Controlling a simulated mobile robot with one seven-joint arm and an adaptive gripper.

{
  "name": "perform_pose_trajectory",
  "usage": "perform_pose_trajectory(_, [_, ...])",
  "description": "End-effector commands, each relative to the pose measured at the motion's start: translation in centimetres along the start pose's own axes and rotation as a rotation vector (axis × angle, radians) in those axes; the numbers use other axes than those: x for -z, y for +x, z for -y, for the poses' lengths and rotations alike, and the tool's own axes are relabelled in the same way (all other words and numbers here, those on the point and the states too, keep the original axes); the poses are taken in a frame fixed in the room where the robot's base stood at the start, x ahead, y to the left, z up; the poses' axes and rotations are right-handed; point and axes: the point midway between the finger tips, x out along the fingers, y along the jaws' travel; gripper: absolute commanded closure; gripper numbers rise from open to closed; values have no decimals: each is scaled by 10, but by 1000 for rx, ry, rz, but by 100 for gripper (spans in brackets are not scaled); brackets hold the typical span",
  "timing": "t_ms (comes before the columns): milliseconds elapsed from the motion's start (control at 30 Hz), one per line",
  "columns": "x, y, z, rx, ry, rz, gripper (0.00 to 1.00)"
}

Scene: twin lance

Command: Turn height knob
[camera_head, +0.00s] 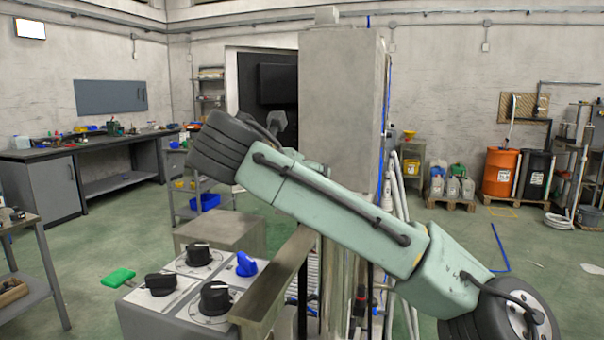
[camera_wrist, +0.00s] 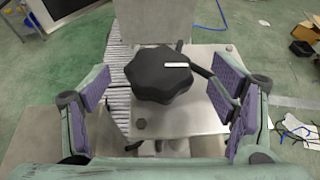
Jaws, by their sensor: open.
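In the wrist view a black lobed knob (camera_wrist: 162,73) with a small white mark on top sits over a light metal plate (camera_wrist: 190,118). I cannot read any label, so I cannot confirm that it is the height knob. My gripper (camera_wrist: 163,92) is open, with one purple-padded finger on each side of the knob. Clear gaps show between the pads and the knob, and nothing is held. In the head view my arm crosses the middle of the picture, and I cannot make out the gripper's fingers there.
A tall grey machine column (camera_head: 338,110) stands behind my arm. Green floor (camera_head: 440,225) is open to the right.

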Motion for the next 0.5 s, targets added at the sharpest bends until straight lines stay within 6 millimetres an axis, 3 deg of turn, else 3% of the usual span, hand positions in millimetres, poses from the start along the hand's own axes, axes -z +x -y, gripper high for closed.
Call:
perform_pose_trajectory(200, [-1, 28, 0, 1, 0, -1, 21])
perform_pose_trajectory(500, [1, 36, 0, -1, -1, -1, 21])
